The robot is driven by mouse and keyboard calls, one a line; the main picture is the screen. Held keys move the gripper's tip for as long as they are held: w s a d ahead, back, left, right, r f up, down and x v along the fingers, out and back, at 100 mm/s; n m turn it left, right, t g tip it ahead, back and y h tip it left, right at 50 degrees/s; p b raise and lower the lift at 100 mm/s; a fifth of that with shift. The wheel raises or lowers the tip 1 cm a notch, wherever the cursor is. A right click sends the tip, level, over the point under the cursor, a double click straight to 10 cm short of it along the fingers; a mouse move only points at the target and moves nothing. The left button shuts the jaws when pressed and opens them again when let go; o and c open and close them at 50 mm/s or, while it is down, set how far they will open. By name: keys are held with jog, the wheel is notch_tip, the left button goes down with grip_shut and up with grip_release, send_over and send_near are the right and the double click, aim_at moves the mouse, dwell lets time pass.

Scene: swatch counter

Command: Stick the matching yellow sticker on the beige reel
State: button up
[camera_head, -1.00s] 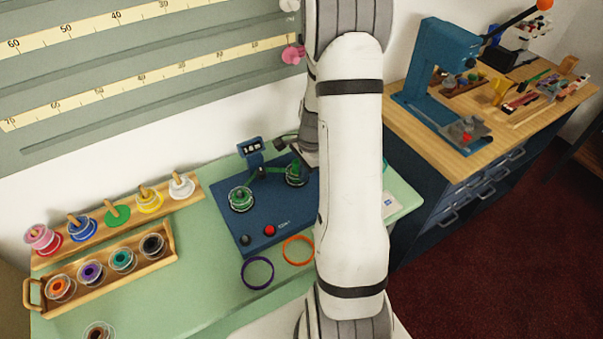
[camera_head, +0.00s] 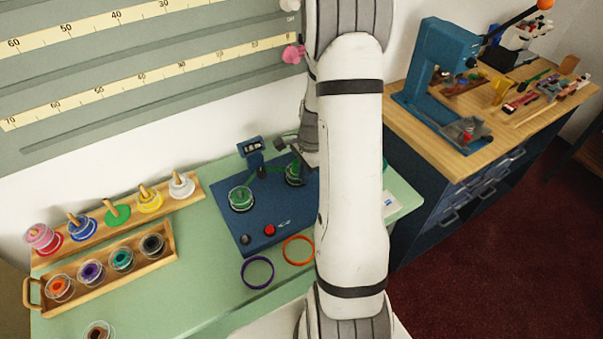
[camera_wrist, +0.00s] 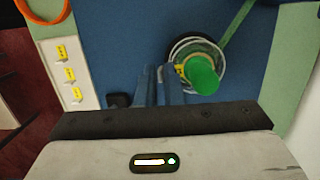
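My gripper (camera_wrist: 161,72) is over the winding machine in the wrist view, its two narrow fingers close together with nothing clear between them. Just right of the fingertips is a reel (camera_wrist: 219,83) with clear flanges, under a green knob (camera_wrist: 201,75). A small yellow sticker (camera_wrist: 181,71) with dark marks shows at the reel's left side, beside the right finger; I cannot tell whether it touches the finger. The reel's own colour is mostly hidden. A white card (camera_wrist: 62,57) with yellow stickers (camera_wrist: 70,75) lies to the left.
The blue machine (camera_head: 282,216) carries another green-knobbed spindle (camera_head: 241,198) and a small display (camera_head: 251,148). Purple (camera_head: 257,272) and orange (camera_head: 290,238) rings lie in front. A wooden tray (camera_head: 172,250) and rack of reels stand left. A loose brown reel (camera_head: 98,331) is at the front.

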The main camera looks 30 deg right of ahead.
jog(key=o, duration=0.3)
jog(key=shift+o, duration=0.2)
dwell(0.4)
jog(key=shift+r, duration=0.1)
notch_tip(320, 180, up, 7)
jog(key=p, duration=0.5)
jog(key=shift+w, duration=0.1)
dwell(0.3)
